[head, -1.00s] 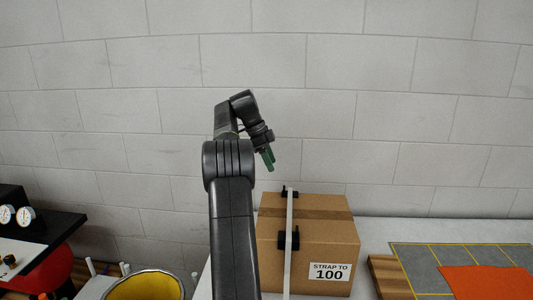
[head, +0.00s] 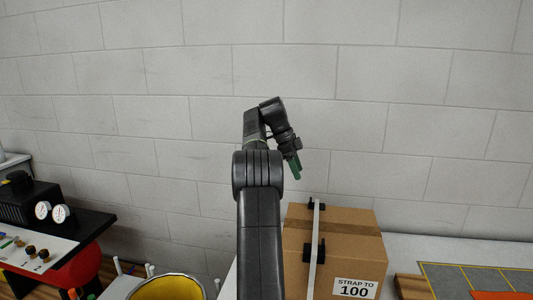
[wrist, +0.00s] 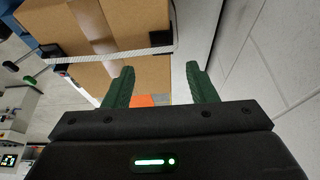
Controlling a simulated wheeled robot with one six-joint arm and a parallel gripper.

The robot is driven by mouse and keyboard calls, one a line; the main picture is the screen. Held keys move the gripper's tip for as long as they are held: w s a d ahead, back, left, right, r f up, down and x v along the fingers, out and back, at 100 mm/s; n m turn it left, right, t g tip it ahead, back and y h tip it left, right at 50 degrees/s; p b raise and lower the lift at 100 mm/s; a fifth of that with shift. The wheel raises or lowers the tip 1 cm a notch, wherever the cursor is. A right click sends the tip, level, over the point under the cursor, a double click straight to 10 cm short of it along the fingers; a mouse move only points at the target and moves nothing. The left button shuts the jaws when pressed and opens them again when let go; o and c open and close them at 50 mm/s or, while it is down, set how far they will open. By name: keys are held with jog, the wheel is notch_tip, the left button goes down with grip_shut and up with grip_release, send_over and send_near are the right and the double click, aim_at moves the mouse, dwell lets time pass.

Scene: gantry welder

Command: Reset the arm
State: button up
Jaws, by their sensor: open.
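My gripper (head: 296,167) is raised in front of the block wall, up and left of the strapped cardboard box in the head view. Its two green fingers show apart in the wrist view (wrist: 160,88), with nothing between them. The cardboard box (head: 350,225) stands on the white table, with a pale strap and black fittings around it and a "STRAP TO 100" label. In the wrist view the box (wrist: 135,20) lies beyond the fingertips, apart from them.
A yellow-lined bucket (head: 168,288) stands at the lower middle. A black unit with two gauges (head: 52,212) sits at the left. A grey mat with yellow lines (head: 445,275) and an orange sheet (head: 503,295) lie right of the box. The wall (head: 420,110) is behind.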

jog(key=x, duration=1.1)
jog(key=shift+d+f, duration=0.15)
jog(key=shift+f, duration=0.05)
jog(key=shift+r+p, duration=0.3)
jog(key=shift+r, duration=0.2)
jog(key=shift+f, duration=0.1)
